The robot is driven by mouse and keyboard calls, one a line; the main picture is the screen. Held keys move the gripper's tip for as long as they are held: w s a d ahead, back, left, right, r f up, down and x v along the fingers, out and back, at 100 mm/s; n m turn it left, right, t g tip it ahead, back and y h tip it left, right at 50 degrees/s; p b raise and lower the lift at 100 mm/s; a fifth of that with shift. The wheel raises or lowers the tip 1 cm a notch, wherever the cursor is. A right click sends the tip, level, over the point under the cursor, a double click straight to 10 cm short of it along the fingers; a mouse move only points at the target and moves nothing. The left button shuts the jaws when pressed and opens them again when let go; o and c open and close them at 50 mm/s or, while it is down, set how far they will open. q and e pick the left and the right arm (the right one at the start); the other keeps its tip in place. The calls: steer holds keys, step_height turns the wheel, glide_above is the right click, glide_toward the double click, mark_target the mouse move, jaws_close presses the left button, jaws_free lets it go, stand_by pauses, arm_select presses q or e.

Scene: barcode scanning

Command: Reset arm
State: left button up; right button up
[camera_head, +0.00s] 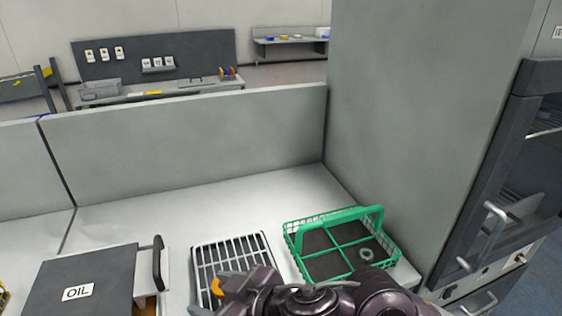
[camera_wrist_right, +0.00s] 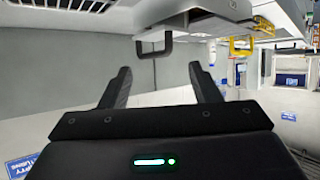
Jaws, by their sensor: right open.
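My right arm (camera_head: 300,299) comes in at the bottom of the head view, in front of the white slotted rack and the green basket. In the right wrist view my right gripper (camera_wrist_right: 160,70) has its two dark fingers spread apart, with nothing between them. My left gripper is in neither view. A green wire basket (camera_head: 345,244) with a handle and four compartments stands on the counter. A small grey ring (camera_head: 366,254) lies in its front right compartment.
A white slotted rack (camera_head: 232,256) stands left of the basket. A dark-lidded box marked OIL (camera_head: 110,270) with a black handle is further left. A grey panel (camera_head: 190,135) closes the counter's back; a tall grey cabinet (camera_head: 420,120) stands at right. The counter behind the racks is clear.

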steer(key=w+d+f+m+t+h, duration=0.2)
steer(key=d+m+h, duration=0.15)
steer(key=d, duration=0.25)
steer(key=w+d+f+m+t+h, duration=0.1)
steer(key=w+d+m+h, duration=0.2)
steer(key=d, duration=0.4)
steer(key=s+d+f+m+g+h, duration=0.2)
steer(key=s+d+f+g, duration=0.1)
steer(key=s+d+f, duration=0.5)
steer(key=s+d+f+m+g+h, duration=0.25)
steer(key=s+d+f, duration=0.3)
steer(key=d, duration=0.35)
step_height(320, 180, down, 30)
steer(key=n+g, duration=0.1)
steer(key=g, duration=0.1)
steer(key=s+d+f, duration=0.1)
steer(key=s+f, duration=0.8)
steer(key=s, duration=0.1)
steer(key=s+d+f, duration=0.2)
steer(key=s+f, duration=0.7)
steer(key=s, duration=0.1)
steer(key=shift+s+d+f+g, duration=0.15)
steer(key=shift+d+f+g, duration=0.1)
steer(key=shift+f+g, duration=0.2)
